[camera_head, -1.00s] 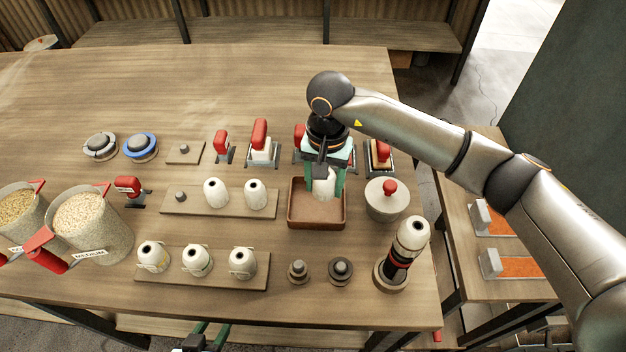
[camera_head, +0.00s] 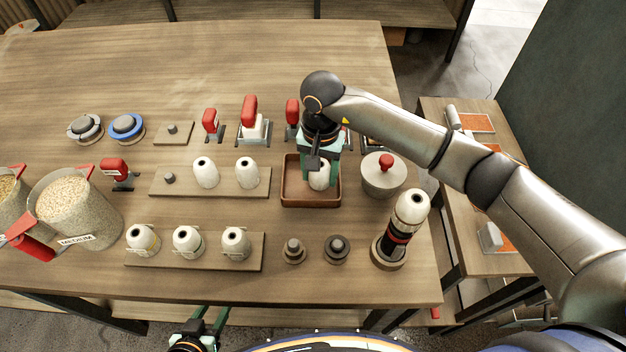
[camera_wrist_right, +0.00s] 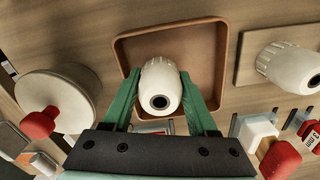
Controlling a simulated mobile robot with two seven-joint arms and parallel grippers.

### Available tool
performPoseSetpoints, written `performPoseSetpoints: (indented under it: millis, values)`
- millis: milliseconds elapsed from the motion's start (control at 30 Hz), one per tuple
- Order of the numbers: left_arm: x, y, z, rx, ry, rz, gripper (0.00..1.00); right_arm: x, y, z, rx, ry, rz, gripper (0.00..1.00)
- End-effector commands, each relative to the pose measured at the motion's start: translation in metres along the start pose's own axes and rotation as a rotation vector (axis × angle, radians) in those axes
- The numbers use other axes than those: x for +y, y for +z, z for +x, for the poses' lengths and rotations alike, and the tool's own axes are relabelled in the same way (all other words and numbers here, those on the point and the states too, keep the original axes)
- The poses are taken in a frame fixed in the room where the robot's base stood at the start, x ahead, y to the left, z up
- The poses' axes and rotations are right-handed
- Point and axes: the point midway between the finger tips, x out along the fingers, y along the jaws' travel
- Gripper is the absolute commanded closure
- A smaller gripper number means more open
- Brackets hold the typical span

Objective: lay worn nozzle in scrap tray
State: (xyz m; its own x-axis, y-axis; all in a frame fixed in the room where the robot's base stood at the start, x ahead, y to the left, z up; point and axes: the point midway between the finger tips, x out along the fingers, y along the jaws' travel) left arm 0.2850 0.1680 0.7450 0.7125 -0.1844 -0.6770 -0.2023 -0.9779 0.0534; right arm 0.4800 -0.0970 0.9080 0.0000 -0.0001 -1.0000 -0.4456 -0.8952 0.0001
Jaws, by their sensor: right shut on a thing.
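My right gripper (camera_head: 320,180) is shut on a white nozzle (camera_head: 319,174) with a dark hole in its end. In the right wrist view the nozzle (camera_wrist_right: 160,88) sits between the two green fingers. The brown scrap tray (camera_head: 297,201) is directly below, and its rim (camera_wrist_right: 120,48) surrounds the nozzle in the wrist view. The nozzle is over or within the tray; I cannot tell whether it touches the floor. My left gripper (camera_head: 203,325) shows only partly at the bottom edge of the head view, away from the tray, its fingers apart.
A lidded pot with a red knob (camera_head: 384,180) stands just right of the tray. A board with two white nozzles (camera_head: 218,185) is left of it. Another board holds three nozzles (camera_head: 187,241). A black-and-white upright holder (camera_head: 400,232) stands front right. Red-handled tools line the back.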

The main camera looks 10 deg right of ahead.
Motion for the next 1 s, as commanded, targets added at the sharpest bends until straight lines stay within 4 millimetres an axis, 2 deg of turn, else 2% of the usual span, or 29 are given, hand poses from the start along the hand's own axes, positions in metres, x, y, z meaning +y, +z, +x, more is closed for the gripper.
performPoseSetpoints:
  millis: [100, 133, 400, 767, 867, 1000]
  values:
    - [0.0, -0.001, 0.0, 0.001, 0.0, 0.001, 0.5, 0.0, 0.0, -0.001, 0.0, -0.001, 0.0, 1.0]
    - [0.0, -0.001, 0.0, 0.001, 0.0, 0.001, 0.5, 0.0, 0.0, -0.001, 0.0, -0.001, 0.0, 0.38]
    - [0.0, -0.002, 0.0, 0.003, 0.0, 0.001, 0.5, 0.0, 0.0, -0.001, 0.0, 0.0, 0.0, 0.08]
    - [0.0, -0.001, 0.001, 0.004, 0.0, 0.001, 0.5, 0.0, -0.001, -0.006, 0.001, -0.001, 0.0, 0.07]
    - [-0.001, 0.001, 0.003, 0.004, 0.0, 0.001, 0.5, -0.001, -0.001, -0.02, 0.004, -0.003, -0.002, 0.07]
    - [-0.001, 0.004, 0.007, 0.005, 0.0, 0.001, 0.5, -0.001, -0.002, -0.049, 0.006, -0.003, -0.002, 0.07]
